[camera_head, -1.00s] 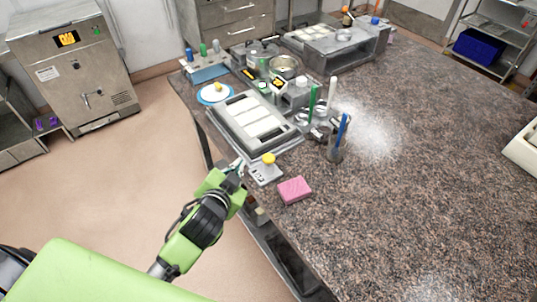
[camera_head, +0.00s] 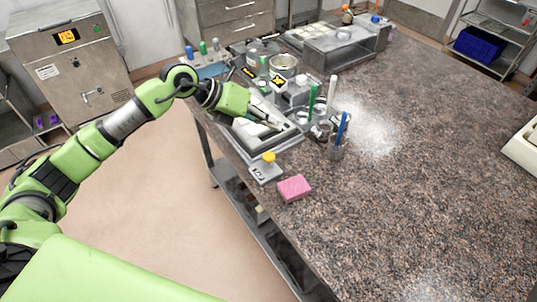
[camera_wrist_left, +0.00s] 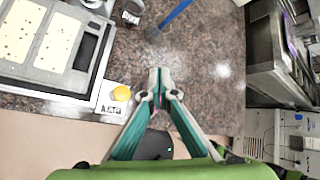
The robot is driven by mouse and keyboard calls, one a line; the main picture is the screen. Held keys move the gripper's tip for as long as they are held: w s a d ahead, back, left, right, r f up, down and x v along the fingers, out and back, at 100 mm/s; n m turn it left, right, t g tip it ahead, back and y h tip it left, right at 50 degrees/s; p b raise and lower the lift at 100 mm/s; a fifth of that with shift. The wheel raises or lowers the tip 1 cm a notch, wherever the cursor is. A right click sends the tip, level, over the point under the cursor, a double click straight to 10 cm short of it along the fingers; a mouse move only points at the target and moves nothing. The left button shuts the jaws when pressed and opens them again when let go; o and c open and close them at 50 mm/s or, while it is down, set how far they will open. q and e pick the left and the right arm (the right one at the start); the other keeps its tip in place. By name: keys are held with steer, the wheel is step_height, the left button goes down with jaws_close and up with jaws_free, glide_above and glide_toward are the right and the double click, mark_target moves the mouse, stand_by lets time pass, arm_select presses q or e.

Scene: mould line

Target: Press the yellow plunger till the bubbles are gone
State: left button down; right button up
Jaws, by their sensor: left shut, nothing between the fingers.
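The yellow plunger (camera_head: 269,157) is a round knob on a small grey plate at the near end of the mould tray. It also shows in the left wrist view (camera_wrist_left: 121,93), just left of my fingers. The grey tray (camera_head: 272,146) is partly covered by my arm in the head view. In the left wrist view its pale mould panels (camera_wrist_left: 20,32) carry several small dark spots, perhaps bubbles. My left gripper (camera_head: 281,126) is shut and empty, showing over the tray in the head view, apart from the plunger. Its fingertips meet in the left wrist view (camera_wrist_left: 157,74). My right gripper is not in view.
A pink sponge (camera_head: 294,188) lies in front of the plunger. Cans and a machine stand behind. The counter's right side is mostly clear.

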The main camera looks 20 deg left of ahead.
mark_target(266, 156)
arm_select(q)
steer(key=shift+a+f+y, duration=0.3)
steer(key=shift+a+y, duration=0.1)
steer(key=shift+a, duration=0.5)
step_height(266, 156, down, 9)
steer(key=b, duration=0.6)
steer(key=shift+r, duration=0.1)
stand_by(0.6)
steer(key=shift+f+b, duration=0.35)
steer(key=shift+f, duration=0.05)
